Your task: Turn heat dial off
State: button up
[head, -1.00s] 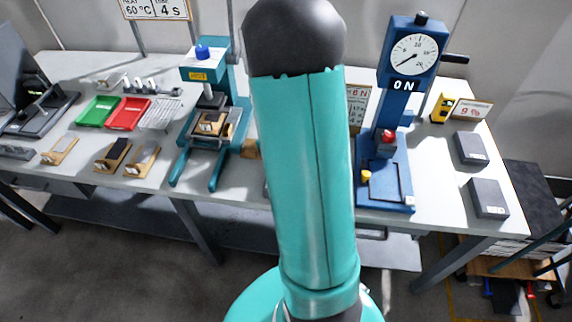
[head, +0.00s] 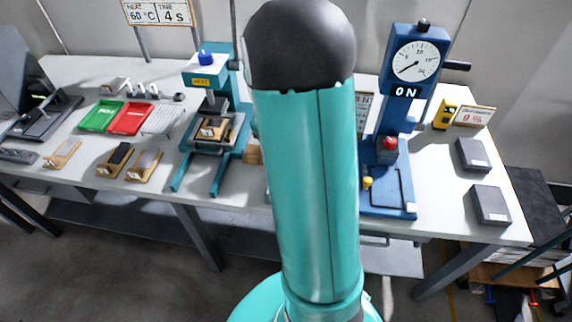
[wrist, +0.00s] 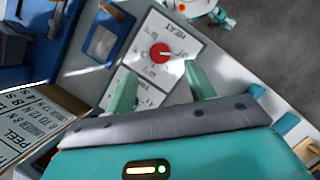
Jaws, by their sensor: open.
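The heat dial (wrist: 160,53) is a round red knob on a white plate (wrist: 178,75) with printed marks, seen in the upper middle of the wrist view. A pale pointer line shows on the knob, pointing right in the picture. My gripper (wrist: 160,70) is open, with its two teal fingers spread below and to either side of the dial in the picture. Nothing is between the fingers that I can see, and I cannot tell the gap to the dial. In the head view my arm hides the dial and my gripper.
A teal press (head: 212,110) stands left of my arm, and a blue gauge press (head: 395,130) marked ON stands right of it. Green (head: 101,116) and red (head: 131,118) trays lie at left. Two grey boxes (head: 489,205) lie on the right part of the table (head: 440,205).

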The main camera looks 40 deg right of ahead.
jog(key=v, duration=0.6)
jog(key=shift+w+r, duration=0.2)
jog(key=shift+r, duration=0.15)
jog(key=s+a+r+t, duration=0.3)
jog(key=a, duration=0.4)
jog(key=s+a+r+n+t, duration=0.1)
jog(key=s+a+r+t, duration=0.2)
jog(key=a, duration=0.5)
jog(key=s+a+r+t, duration=0.4)
jog(key=a, duration=0.4)
jog(key=shift+s+a, duration=0.25)
jog(key=shift+s, duration=0.05)
